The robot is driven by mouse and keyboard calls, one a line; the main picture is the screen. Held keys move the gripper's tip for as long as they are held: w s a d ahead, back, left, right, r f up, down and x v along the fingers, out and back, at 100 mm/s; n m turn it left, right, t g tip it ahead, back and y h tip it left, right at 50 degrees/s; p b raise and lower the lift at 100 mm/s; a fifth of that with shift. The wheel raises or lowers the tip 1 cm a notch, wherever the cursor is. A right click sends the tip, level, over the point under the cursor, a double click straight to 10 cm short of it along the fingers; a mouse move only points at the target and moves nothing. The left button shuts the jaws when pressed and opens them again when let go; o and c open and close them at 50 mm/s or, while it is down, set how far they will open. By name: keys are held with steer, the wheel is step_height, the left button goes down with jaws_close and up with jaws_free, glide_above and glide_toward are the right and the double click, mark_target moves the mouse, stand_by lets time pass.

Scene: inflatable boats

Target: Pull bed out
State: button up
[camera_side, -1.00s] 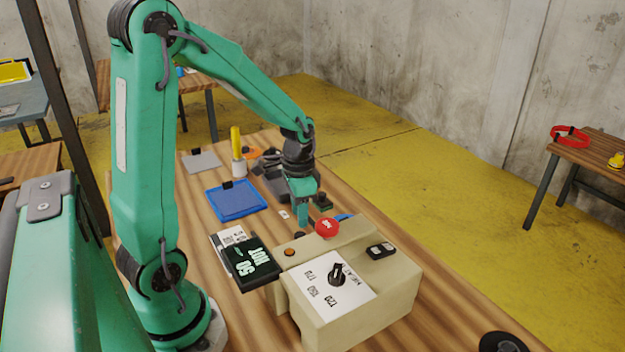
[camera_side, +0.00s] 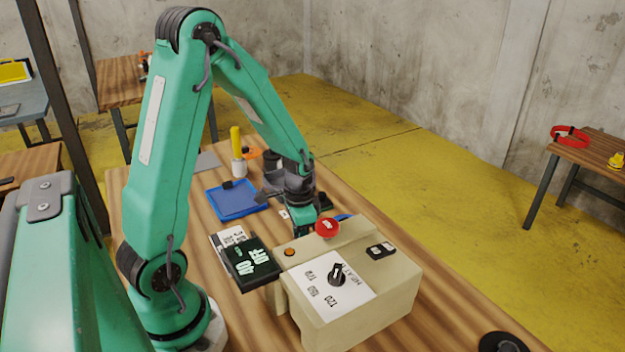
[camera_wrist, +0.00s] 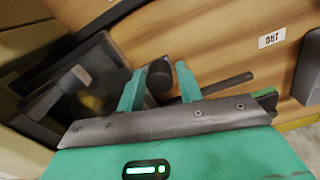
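The beige machine (camera_side: 350,318) has a heat dial, a red button and a black display reading "40 OFF". My gripper (camera_side: 303,222) is low at its far side, its fingertips partly hidden behind the machine. In the wrist view, my gripper (camera_wrist: 159,68) is open. A dark round knob (camera_wrist: 160,78) shows between its two green fingers, with space on both sides; I cannot tell how deep it sits between them. A dark tray-like part (camera_wrist: 105,62) with a grey handle lies left of the fingers, which may be the bed. In the side view the bed cannot be made out.
A small printed label (camera_wrist: 271,38), likely "OUT", lies on the wooden table (camera_wrist: 215,35). A blue tray (camera_side: 238,202), a yellow-handled tool (camera_side: 236,143) and dark equipment stand farther back. A black round object (camera_side: 503,342) sits at the near right edge.

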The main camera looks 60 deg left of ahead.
steer(key=shift+c, duration=0.3)
jaws_close()
steer(key=shift+a, duration=0.1)
steer(key=a, duration=1.5)
steer(key=shift+a, duration=0.25)
steer(key=shift+c, duration=0.2)
jaws_free()
steer(key=shift+o, duration=0.5)
steer(key=shift+d, duration=0.1)
